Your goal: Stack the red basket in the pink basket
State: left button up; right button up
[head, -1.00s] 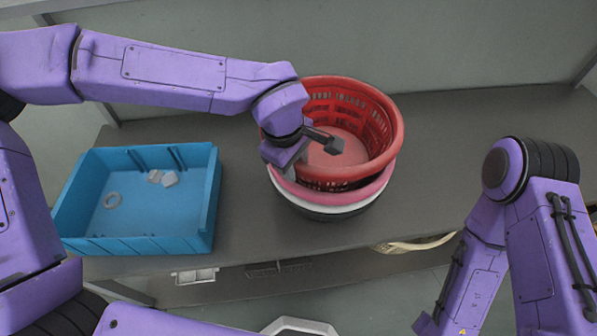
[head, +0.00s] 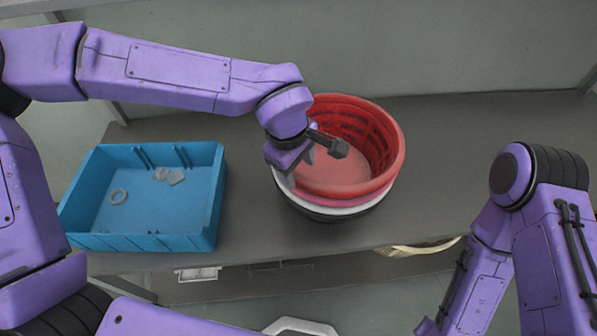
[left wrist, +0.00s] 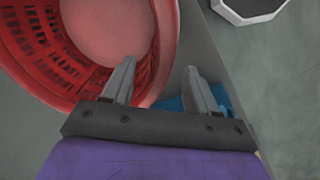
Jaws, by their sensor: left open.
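The red basket (head: 380,135), with slotted walls, sits nested inside the pink basket in the head view. Only a band of the pink basket (head: 352,203) shows below the red rim. My left gripper (head: 312,160) is at the red basket's left side, open. In the left wrist view its two fingers (left wrist: 160,68) are spread apart, with the red basket's wall (left wrist: 168,40) passing between them, one finger on the inner side. The contact between fingers and wall cannot be told. My right gripper is out of view; only my right arm shows.
A white rim and a dark bowl-like base (head: 335,217) show under the pink basket. A blue crate (head: 213,205) with a ring and small pale pieces stands left on the grey table (head: 440,150). A woven basket edge (head: 420,248) shows below the table's front. Table right of the baskets is clear.

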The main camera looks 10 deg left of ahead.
pick_arm(q)
notch_tip(320, 180, up, 8)
jog(key=s, duration=0.1)
jog(key=shift+s+a+r, duration=0.15)
jog(key=shift+a+r, duration=0.05)
jog(key=shift+a, duration=0.25)
jog(key=shift+a+f, duration=0.1)
